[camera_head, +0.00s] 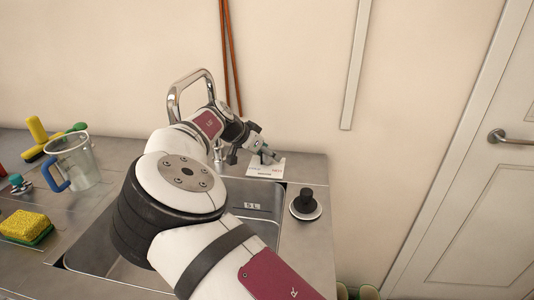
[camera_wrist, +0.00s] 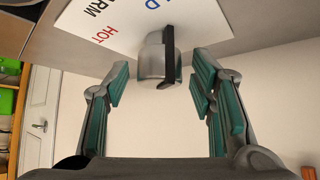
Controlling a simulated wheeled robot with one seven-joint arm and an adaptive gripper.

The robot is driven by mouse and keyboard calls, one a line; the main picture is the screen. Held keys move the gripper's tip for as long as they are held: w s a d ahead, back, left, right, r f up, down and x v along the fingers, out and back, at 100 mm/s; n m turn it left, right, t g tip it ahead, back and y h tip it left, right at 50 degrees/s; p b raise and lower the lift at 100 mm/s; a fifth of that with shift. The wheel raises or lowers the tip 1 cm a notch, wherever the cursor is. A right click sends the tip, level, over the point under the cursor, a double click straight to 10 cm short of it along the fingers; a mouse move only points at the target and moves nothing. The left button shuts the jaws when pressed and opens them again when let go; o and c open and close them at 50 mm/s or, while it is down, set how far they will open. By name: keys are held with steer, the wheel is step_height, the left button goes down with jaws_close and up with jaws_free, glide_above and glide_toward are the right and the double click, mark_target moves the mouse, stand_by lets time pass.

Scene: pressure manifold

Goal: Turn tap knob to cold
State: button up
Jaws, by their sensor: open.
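The tap knob (camera_wrist: 153,62) is a grey metal cylinder with a black bar (camera_wrist: 169,55) across it. In the wrist view it sits at top centre, beside a white label plate (camera_wrist: 100,22) with partly cut-off lettering; "HOT" is in red. Which word the bar points to I cannot tell. My gripper (camera_wrist: 162,80) is open, its teal-padded fingers to either side of the knob with gaps between; nothing is held. In the head view my gripper (camera_head: 256,150) is at the label plate (camera_head: 266,168), and the knob cannot be made out there.
A chrome spout (camera_head: 188,78) rises behind my arm over the sink (camera_head: 262,195). A black round knob (camera_head: 306,203) stands right of the sink. A jug (camera_head: 78,160), a yellow sponge (camera_head: 27,225) and brushes are on the left counter. A door (camera_head: 480,180) is at right.

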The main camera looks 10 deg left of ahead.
step_height(320, 180, up, 10)
steer(key=shift+f, duration=0.1)
stand_by(0.4)
